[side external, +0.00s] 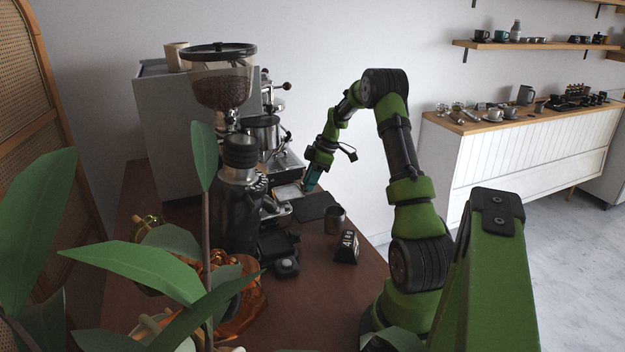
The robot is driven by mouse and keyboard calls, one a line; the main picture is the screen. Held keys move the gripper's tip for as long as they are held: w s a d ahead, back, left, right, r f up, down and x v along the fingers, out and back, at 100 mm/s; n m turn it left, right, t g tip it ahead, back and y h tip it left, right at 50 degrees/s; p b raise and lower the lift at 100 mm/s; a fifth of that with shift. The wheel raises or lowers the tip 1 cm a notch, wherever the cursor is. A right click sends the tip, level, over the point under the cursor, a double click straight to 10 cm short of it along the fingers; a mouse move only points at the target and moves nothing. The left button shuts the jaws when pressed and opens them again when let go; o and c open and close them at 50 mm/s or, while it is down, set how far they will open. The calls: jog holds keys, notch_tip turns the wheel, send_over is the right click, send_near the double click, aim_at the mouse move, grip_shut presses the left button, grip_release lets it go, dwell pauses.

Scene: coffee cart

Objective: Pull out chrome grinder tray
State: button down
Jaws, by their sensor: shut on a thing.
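The coffee grinder (238,210) stands on the brown cart top, with a clear hopper of beans (222,88) above it. A bright chrome tray (288,191) shows to the right of the grinder, low in front of the espresso machine. My gripper (310,186) reaches down from the right, with teal fingertips at the right end of the chrome tray. It is shut on the chrome grinder tray, though the contact is small and partly hidden here.
The espresso machine (165,125) is behind. Plant leaves (140,268) cover the front left. A white counter (510,160) is farther right.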

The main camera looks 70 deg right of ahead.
jog(key=shift+d+r, duration=0.1)
jog(key=shift+d, duration=0.1)
jog(key=c, duration=0.9)
grip_release()
jog(key=shift+a, duration=0.1)
jog(key=v, duration=1.7)
jog(key=shift+s, duration=0.1)
